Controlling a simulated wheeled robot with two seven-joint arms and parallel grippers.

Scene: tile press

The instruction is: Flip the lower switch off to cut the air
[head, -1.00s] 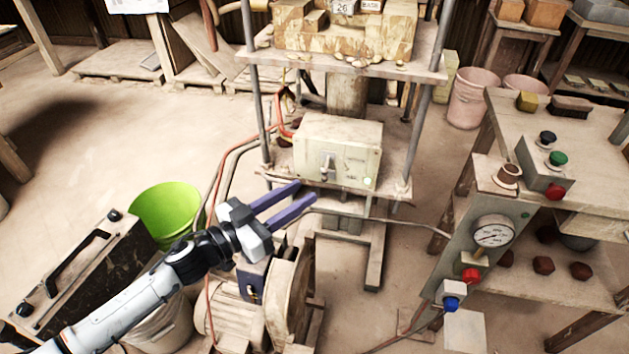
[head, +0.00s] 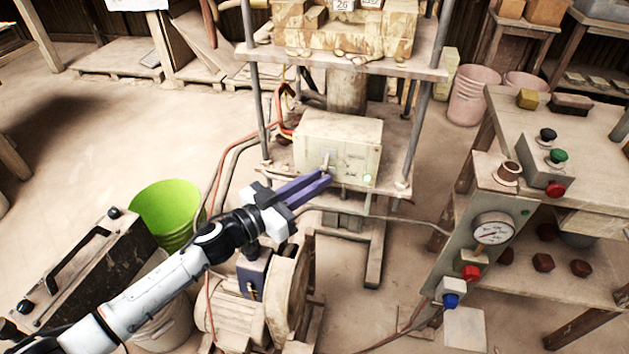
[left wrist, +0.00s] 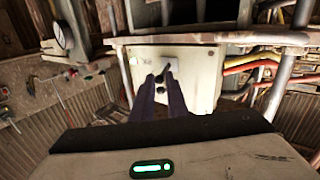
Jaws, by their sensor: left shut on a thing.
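A pale switch box (head: 350,136) sits on the lower shelf of the press, with a switch lever (head: 326,159) on its front and a small green lamp (head: 367,178) at its lower right. My left gripper (head: 328,177) reaches the box front from the lower left, its purple fingers close together on the lever. In the left wrist view the fingers (left wrist: 163,78) meet at the dark lever (left wrist: 166,71) on the pale panel (left wrist: 199,68). The fingertips partly hide the lever, so its exact position is hard to tell. My right gripper is not in view.
A motor (head: 233,322) with a wheel stands below my left arm, beside a green bucket (head: 168,212). Orange and grey hoses run left of the box. A control stand with a gauge (head: 494,230) and buttons is at the right.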

